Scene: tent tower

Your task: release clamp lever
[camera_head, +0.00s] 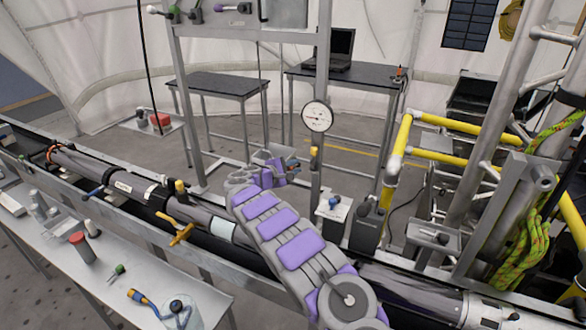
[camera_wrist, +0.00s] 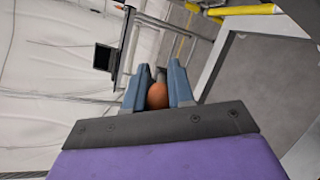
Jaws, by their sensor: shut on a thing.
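My gripper (camera_head: 287,167) is at the end of my purple-padded arm, in the middle of the head view. In the wrist view the blue-grey fingers (camera_wrist: 158,84) are shut on a rounded orange-brown knob (camera_wrist: 157,96). Most of the knob is hidden between the fingers, and I cannot tell whether it belongs to a clamp lever. On the long grey pipe (camera_head: 130,184) at left are a yellow lever (camera_head: 182,235), a blue-ended lever (camera_head: 94,192) and an upright yellow-capped handle (camera_head: 181,186), all away from my gripper.
A metal frame with a round gauge (camera_head: 317,117) stands just behind my gripper. Yellow railing (camera_head: 396,155) and thick posts are at right. A laptop (camera_head: 342,47) sits on a rear table. A bench (camera_head: 90,250) with loose tools is at front left.

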